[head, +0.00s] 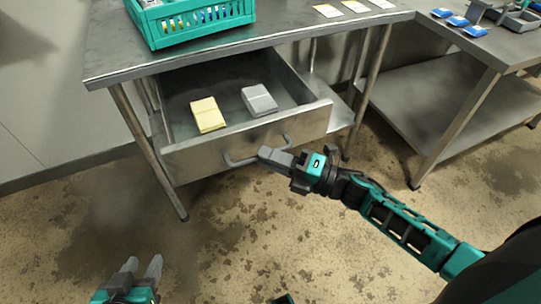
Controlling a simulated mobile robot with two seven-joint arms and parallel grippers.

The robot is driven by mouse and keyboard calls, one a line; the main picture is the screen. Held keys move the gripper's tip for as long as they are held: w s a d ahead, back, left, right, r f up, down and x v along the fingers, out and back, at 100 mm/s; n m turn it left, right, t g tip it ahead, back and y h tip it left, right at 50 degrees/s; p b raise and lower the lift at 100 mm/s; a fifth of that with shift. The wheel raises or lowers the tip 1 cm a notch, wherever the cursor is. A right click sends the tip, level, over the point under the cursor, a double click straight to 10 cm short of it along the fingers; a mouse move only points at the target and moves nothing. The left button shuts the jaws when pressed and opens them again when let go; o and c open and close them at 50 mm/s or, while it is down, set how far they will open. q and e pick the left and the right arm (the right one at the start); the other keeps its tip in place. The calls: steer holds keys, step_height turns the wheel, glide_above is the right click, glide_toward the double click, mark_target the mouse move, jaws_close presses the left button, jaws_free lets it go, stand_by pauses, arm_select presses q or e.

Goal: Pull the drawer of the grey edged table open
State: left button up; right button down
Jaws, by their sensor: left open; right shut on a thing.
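The grey edged table (110,58) stands at the upper left. Its drawer (185,154) is pulled well out, and its inside shows. A yellow box-like item (207,115) and a grey one (259,100) lie in the drawer. A bar handle (240,161) is on the drawer front. My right gripper (264,154) is shut on the handle near its middle; the fingers hide part of the bar. My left gripper (141,268) is open and empty at the bottom left, low in front of the table and apart from it.
A teal basket (195,37) with several coloured items stands on the tabletop, near several labelled cards (355,6). A second metal table (505,45) at the right holds several blue packets (457,21). The stained floor in front of the drawer is clear.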

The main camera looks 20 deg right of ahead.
arm_select(q)
steer(key=shift+d, duration=0.1)
arm_select(e)
steer(key=c, duration=1.2)
jaws_free()
steer(key=shift+o, duration=0.2)
arm_select(q)
steer(key=shift+s+f, duration=0.1)
arm_select(e)
steer(key=v, duration=1.3)
arm_select(q)
steer(key=s+a+r+y+p, duration=0.1)
steer(key=a+r+p, duration=0.2)
steer(key=p, duration=0.6)
step_height(320, 180, up, 2)
steer(key=shift+s+r, duration=0.1)
steer(key=shift+s, duration=0.1)
arm_select(e)
steer(key=s+a+m+g+h, duration=0.1)
steer(key=a+m+h, duration=0.2)
steer(key=m, duration=1)
steer(key=s+a+f+m+g+h, duration=0.1)
steer(key=a+m+h, duration=0.3)
steer(key=m+h, duration=0.5)
steer(key=s+m, duration=0.1)
steer(key=m, duration=0.3)
steer(key=shift+a+m, duration=0.25)
steer(key=shift+m, duration=0.05)
